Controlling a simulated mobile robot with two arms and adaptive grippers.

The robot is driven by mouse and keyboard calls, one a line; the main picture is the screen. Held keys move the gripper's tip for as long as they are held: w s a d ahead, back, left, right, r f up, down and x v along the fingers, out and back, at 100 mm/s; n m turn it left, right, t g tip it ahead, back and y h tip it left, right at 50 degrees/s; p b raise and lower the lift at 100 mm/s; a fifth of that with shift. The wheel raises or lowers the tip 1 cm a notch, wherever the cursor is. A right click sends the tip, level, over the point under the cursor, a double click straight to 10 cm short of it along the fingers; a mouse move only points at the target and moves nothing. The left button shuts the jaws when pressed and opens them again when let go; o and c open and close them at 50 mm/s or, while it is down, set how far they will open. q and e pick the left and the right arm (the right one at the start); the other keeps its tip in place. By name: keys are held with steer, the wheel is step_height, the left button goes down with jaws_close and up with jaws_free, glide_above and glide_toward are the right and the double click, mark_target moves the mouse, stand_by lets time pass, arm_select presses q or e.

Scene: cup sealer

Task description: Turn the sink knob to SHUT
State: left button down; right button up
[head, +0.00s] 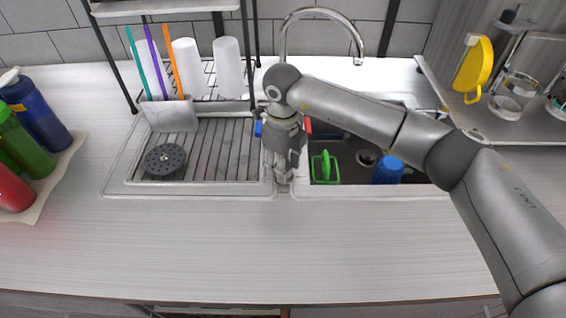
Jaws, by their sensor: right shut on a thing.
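My right gripper (283,172) points down over the divider between the drainboard and the sink basin. It is shut on a small, pale grey piece at its fingertips, which appears to be the sink knob; the fingers hide most of it, and I cannot read its setting. The curved metal faucet (318,12) stands behind the sink, its base hidden by my right arm. I cannot tell whether water runs from it. The sink basin (345,191) is partly covered by that arm. My left gripper is not in view.
The basin holds a green-framed item (325,168) and a blue cup (388,170). On the left are a dark round strainer (165,160), white cups (229,68) and colored bottles (28,150). A yellow item (474,68) hangs right. The front counter (200,240) is clear.

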steer(key=shift+f+n+b, duration=0.1)
steer(key=shift+n+b, duration=0.3)
steer(key=shift+b, duration=0.3)
steer(key=n+b, duration=0.7)
steer(key=b, duration=0.1)
steer(key=shift+b, duration=0.4)
steer(key=n+b, duration=0.2)
steer(key=n, duration=0.2)
steer(key=shift+n+b, duration=0.3)
steer(key=shift+n, duration=0.1)
steer(key=n, duration=0.2)
steer(key=shift+n+b, duration=0.3)
steer(key=shift+b, duration=0.1)
steer(key=shift+n, duration=1.2)
steer(key=shift+r+n+b, duration=0.2)
steer(key=shift+n+b, duration=0.1)
steer(key=o, duration=1)
